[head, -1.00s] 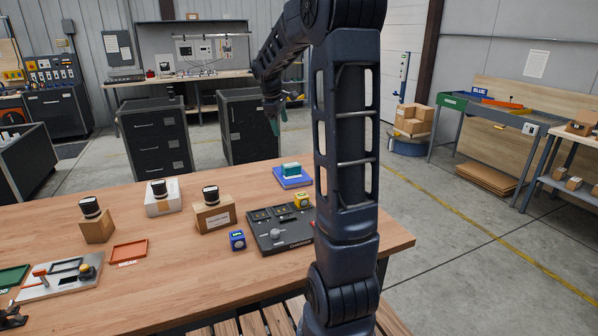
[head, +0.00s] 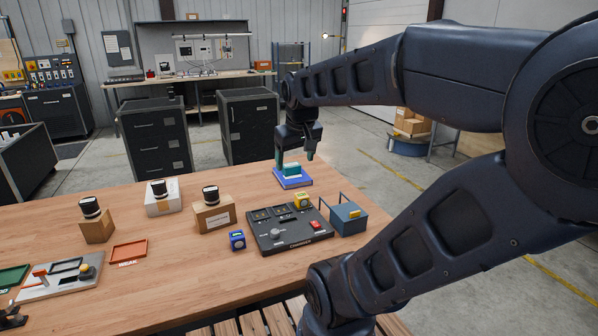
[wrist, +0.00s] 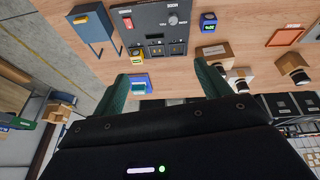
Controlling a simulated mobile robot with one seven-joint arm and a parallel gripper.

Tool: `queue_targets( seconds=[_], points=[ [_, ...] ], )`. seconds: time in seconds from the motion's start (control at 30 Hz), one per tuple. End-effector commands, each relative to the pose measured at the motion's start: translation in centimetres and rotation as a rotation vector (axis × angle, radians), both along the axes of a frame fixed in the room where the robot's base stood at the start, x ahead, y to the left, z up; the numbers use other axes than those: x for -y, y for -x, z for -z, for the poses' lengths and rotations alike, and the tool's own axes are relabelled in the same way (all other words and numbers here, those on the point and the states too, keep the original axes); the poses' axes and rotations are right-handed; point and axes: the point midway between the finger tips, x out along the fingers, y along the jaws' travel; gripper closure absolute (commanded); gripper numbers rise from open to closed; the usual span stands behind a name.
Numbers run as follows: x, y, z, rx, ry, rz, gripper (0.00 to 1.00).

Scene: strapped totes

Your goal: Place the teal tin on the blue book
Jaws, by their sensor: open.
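The teal tin (head: 291,169) sits on the blue book (head: 294,183) near the far right edge of the table. My gripper (head: 295,157) is open and empty, with its fingers pointing down and appearing over or just behind the tin. The exact gap to the tin is hard to tell in the head view. In the wrist view, the blue book (wrist: 143,78) and the teal tin (wrist: 137,87) show small between my open teal fingers (wrist: 163,88), apart from them.
A dark control panel (head: 290,232) with a yellow cube (head: 302,200) stands in front of the book. A blue-grey bin with raised handles (head: 347,220) is to its right. A blue cube (head: 237,240) and boxes topped with black-and-white cylinders (head: 213,215) stand left.

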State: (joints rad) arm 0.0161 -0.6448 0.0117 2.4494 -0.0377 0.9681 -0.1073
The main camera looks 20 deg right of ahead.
Motion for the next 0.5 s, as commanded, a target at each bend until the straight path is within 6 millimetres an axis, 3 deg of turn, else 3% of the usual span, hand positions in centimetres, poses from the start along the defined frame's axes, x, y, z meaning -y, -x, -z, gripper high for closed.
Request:
queue_targets(
  seconds=[0.1,0.2,0.5],
  points=[
    [-0.4,2.4,1.1,0.021,-0.044,0.053,0.24],
    [-0.6,3.5,1.7,0.030,-0.068,0.083,0.24],
    [-0.7,4.1,2.2,0.034,-0.083,0.102,0.24]
  ],
)
